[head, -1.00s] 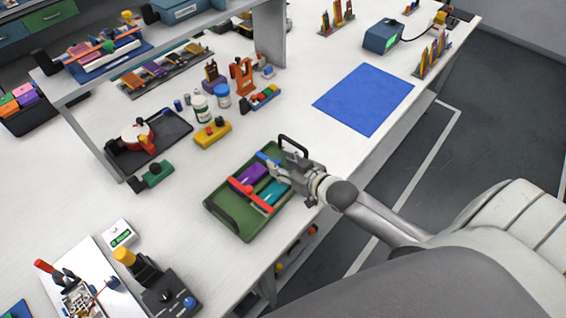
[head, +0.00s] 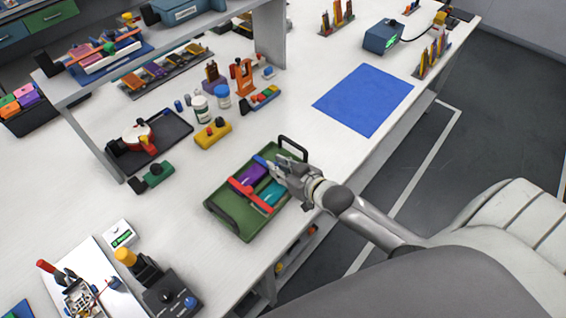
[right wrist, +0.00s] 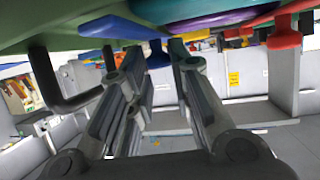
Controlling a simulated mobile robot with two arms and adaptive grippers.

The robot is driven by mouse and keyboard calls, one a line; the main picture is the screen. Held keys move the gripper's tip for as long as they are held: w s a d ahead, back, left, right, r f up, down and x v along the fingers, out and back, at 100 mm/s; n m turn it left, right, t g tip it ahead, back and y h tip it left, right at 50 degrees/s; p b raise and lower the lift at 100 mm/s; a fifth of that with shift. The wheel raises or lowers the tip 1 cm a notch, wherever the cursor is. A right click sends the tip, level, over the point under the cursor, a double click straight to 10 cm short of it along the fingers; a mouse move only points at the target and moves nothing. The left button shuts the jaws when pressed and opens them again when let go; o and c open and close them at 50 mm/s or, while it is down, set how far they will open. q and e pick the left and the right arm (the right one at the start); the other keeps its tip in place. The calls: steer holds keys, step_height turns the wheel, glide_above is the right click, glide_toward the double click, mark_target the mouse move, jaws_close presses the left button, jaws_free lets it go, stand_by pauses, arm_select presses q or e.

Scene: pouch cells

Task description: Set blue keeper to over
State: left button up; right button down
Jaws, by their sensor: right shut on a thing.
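A green tray (head: 234,222) holds a purple pouch cell (head: 251,175) and a teal one (head: 271,193). A red keeper bar (head: 250,195) lies across the cells. The blue keeper (head: 260,160) is at the far end by the purple cell, its other end hidden behind my right gripper (head: 276,168). The right wrist view shows the blue keeper bar (right wrist: 122,29) with a blue knob between the fingers of my right gripper (right wrist: 160,58). That gripper is shut on the knob. My left gripper is out of view.
A black tray handle (head: 293,145) stands close beside my right gripper. A yellow block (head: 213,136) and bottles (head: 201,109) stand behind the tray. A blue mat (head: 363,99) lies clear at the right. The table's front edge is close.

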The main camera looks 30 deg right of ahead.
steer(key=shift+s+a, duration=0.25)
steer(key=shift+a, duration=0.3)
steer(key=shift+s+a, duration=0.2)
steer(key=shift+a, duration=0.3)
steer(key=c, duration=1.3)
jaws_free()
steer(key=shift+d, duration=0.1)
steer(key=v, duration=1.2)
steer(key=shift+r, duration=0.1)
steer(key=shift+w, duration=0.1)
